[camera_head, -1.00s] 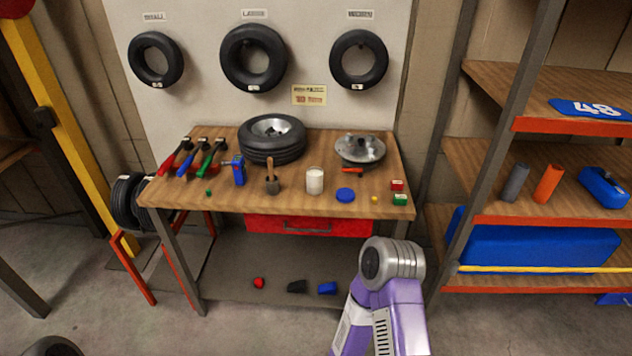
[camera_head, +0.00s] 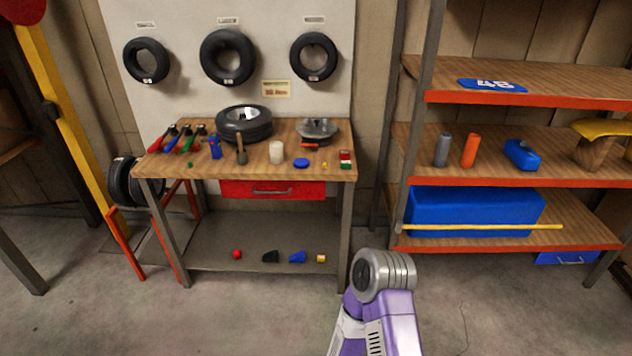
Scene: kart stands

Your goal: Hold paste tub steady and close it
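A white tub (camera_head: 276,152), which looks like the paste tub, stands upright on the wooden workbench (camera_head: 250,179). A flat blue disc (camera_head: 301,162), possibly its lid, lies on the bench just right of it, apart from it. A brush-like tool with a wooden handle (camera_head: 241,150) stands to the tub's left. Whether the tub's top is open is too small to tell. A purple and grey link of my own arm shows at the bottom centre. Neither gripper is in view.
A wheel (camera_head: 244,124) and a metal hub (camera_head: 316,130) sit at the bench's back. Several tools lie at its left. A shelf rack (camera_head: 520,183) stands at the right with a blue box (camera_head: 475,212). The floor before the bench is clear.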

